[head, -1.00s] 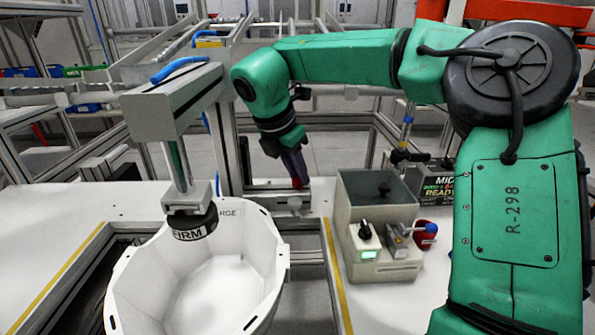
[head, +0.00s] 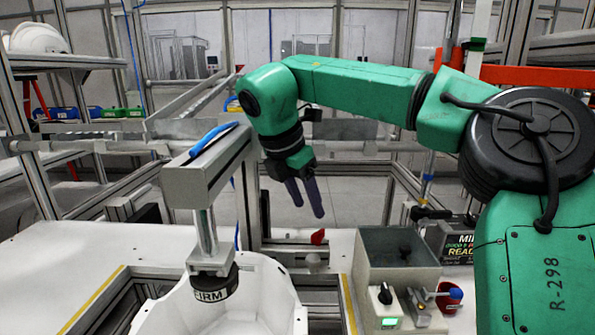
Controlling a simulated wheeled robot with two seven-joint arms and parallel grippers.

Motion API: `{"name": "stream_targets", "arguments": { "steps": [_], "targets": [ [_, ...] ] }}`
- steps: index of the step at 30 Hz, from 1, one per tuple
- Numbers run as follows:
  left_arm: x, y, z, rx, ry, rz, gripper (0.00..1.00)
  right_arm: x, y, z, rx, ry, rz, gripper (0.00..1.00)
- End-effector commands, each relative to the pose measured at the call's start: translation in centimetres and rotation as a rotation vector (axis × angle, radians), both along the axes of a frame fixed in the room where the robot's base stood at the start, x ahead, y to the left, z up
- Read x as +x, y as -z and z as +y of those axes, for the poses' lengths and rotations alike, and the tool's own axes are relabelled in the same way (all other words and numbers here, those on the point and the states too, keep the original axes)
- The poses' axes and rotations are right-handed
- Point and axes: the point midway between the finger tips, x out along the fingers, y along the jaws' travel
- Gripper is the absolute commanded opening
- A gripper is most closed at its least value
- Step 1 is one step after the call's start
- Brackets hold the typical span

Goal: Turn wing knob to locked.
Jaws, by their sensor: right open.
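A small red knob (head: 318,237), which looks like the wing knob, stands on the metal frame behind the white helmet shell (head: 262,290). It is small in the head view, so I cannot read its exact angle or any lock mark. My right gripper (head: 309,210) hangs above it and slightly to the left, fingers pointing down. Its two dark purple fingers are apart with nothing between them, and a gap shows between the fingertips and the knob. My left gripper is out of view.
A press arm (head: 207,172) with a black round pad (head: 214,285) reaches over the shell. A grey control box (head: 372,268) with a black switch, a green light and a red-and-blue part stands to the right. The white table (head: 60,255) is clear at left.

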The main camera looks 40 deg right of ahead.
Motion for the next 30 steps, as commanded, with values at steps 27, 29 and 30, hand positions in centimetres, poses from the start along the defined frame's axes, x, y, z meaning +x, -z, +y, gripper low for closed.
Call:
{"name": "stream_targets", "arguments": {
  "steps": [27, 29, 30],
  "targets": [
    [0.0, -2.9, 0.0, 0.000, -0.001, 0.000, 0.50, -0.3, -6.1, 2.5, 0.000, 0.001, 0.000, 0.55],
    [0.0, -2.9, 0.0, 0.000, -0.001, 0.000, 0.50, -0.3, -6.1, 2.5, 0.000, 0.000, 0.000, 0.55],
    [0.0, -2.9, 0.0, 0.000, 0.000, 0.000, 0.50, -0.3, -6.1, 2.5, 0.000, 0.000, 0.000, 0.55]
  ]
}}
